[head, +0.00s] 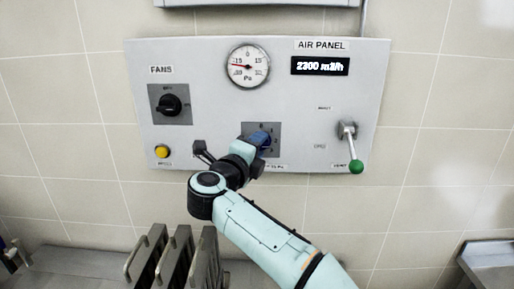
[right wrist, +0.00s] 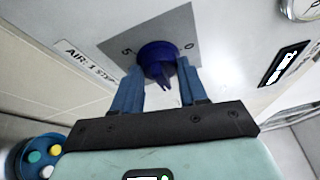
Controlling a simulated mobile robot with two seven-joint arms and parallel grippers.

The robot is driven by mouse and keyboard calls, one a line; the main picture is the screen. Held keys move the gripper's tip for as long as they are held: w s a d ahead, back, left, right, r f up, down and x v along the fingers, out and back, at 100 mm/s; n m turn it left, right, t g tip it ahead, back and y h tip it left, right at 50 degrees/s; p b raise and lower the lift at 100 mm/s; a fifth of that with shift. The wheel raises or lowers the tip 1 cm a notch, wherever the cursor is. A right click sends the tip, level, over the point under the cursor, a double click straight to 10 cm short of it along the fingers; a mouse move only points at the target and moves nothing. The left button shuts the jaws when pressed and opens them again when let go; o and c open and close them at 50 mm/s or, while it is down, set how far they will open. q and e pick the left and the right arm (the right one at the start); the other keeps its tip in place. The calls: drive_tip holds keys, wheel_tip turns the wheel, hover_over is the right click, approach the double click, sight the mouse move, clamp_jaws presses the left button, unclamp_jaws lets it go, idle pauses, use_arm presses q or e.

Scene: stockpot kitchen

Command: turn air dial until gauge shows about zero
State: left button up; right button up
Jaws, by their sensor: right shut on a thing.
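The round white gauge (head: 248,66) sits at the top middle of the air panel (head: 210,85). Its red needle points left, near the 15 mark, away from the 0 at the top. The dark blue air dial (right wrist: 157,56) shows on its grey plate (right wrist: 185,25) in the right wrist view. My right gripper (right wrist: 160,82) has its two blue fingers shut on the dial, one on each side. In the head view my right gripper (head: 258,141) partly covers the dial and plate. My left gripper cannot be made out.
A black fans knob (head: 170,104) and yellow button (head: 162,151) are on the left. A display (head: 320,66) reads about 2300 m3/h. A lever with a green ball (head: 356,166) is on the right. Upright metal racks (head: 172,258) stand below my right arm.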

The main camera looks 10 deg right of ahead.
drive_tip(key=o, duration=1.1)
drive_tip(key=shift+c, duration=0.2)
use_arm(q)
drive_tip(key=shift+s+f+b, duration=0.75)
drive_tip(key=shift+f, duration=0.2)
drive_tip(key=shift+s+f+b, duration=0.7)
drive_tip(key=shift+f, duration=0.25)
use_arm(e)
drive_tip(key=v, duration=1.3)
use_arm(q)
drive_tip(key=shift+s, duration=0.1)
use_arm(e)
drive_tip(key=shift+s+a, duration=0.15)
